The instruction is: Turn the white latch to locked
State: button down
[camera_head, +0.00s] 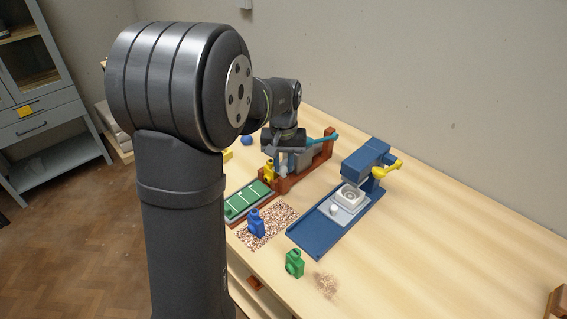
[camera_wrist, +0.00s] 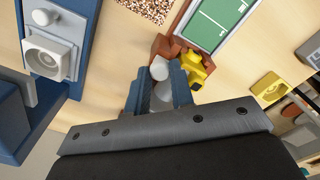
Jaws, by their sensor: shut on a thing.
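The white latch (camera_wrist: 159,68) is a small rounded white piece at the red-brown wooden frame (camera_head: 286,184). In the wrist view, my gripper (camera_wrist: 161,88) has its two blue-grey fingers on either side of white material, shut on the latch. The latch's rounded end shows past the fingertips; the rest is partly hidden between them. In the head view, my gripper (camera_head: 286,155) is over the frame's near end, and the latch (camera_head: 283,171) shows only as a small pale patch. The latch's exact angle cannot be told.
A yellow figure-like piece (camera_wrist: 194,68) stands close beside my fingers. A green board (camera_head: 247,200) lies to the left. A blue fixture (camera_head: 318,232) with a yellow handle (camera_head: 387,166) is at right.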

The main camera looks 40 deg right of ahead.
aim_at(283, 168)
dwell(0.4)
jog(key=shift+r, duration=0.1)
jog(key=c, duration=1.3)
grip_release()
jog(key=shift+o, duration=0.2)
notch_tip(283, 168, up, 17)
jog(key=shift+r, duration=0.2)
notch_tip(283, 168, down, 18)
jog(key=shift+r, duration=0.2)
